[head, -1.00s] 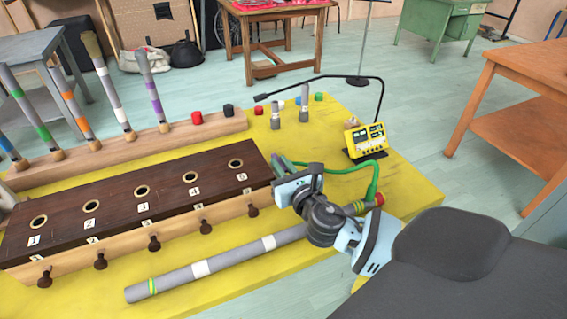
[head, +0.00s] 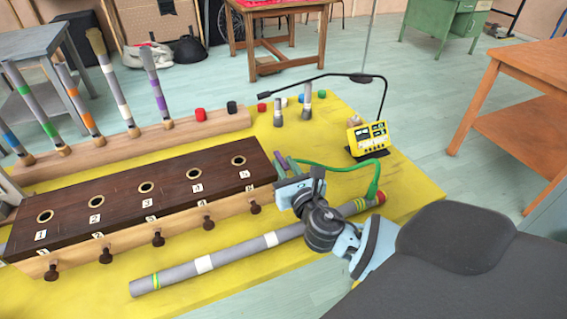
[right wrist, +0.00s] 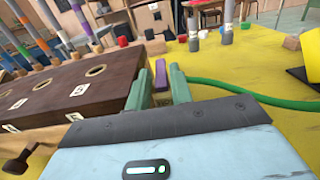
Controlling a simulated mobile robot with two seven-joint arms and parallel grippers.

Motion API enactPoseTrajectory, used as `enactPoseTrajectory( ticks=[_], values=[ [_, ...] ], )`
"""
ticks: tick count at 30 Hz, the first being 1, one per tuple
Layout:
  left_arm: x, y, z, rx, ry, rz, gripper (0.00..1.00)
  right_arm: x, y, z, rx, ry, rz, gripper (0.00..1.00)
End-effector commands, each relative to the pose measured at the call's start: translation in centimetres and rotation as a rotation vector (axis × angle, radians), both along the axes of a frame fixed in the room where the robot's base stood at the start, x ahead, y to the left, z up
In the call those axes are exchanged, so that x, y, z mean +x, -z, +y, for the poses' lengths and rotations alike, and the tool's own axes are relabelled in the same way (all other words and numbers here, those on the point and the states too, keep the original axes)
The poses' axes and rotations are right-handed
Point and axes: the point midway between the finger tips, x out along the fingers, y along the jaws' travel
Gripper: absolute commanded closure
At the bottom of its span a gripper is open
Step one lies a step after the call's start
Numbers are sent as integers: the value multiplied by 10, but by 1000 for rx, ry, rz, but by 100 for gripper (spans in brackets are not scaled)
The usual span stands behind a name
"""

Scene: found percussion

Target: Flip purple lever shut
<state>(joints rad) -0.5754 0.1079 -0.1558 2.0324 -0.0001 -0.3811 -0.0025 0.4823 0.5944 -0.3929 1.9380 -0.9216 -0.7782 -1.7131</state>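The purple lever (right wrist: 160,75) shows in the right wrist view as a short purple bar standing up, between the two green fingers of my right gripper (right wrist: 161,82) or just beyond their tips. The fingers are apart, with gaps beside the lever; I cannot tell whether either touches it. In the head view the lever (head: 279,156) is a small purple piece at the right end of the dark wooden box (head: 120,195), partly hidden by my right gripper (head: 285,164). My left gripper is not in view.
The box has several numbered holes and brown knobs. A long grey tube (head: 230,256) lies in front of it on the yellow table (head: 410,190). A green cable (head: 340,168) runs close to the right gripper, near a yellow meter (head: 368,136). Striped sticks stand in a wooden rack (head: 100,153) behind.

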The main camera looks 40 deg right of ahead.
Motion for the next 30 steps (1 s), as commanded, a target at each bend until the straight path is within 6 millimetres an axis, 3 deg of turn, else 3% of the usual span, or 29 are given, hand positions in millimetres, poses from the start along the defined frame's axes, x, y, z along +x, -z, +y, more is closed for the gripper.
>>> enactPoseTrajectory(
  ticks=[6, 12, 30],
  values=[
    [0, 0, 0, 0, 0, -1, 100, -35, 1, 9, 2, -1, 3, 78],
    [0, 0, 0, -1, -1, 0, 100, -56, 0, 15, 1, 0, 1, 78],
    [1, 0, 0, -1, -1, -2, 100, -62, 0, 16, 0, 1, 0, 78]
  ],
)
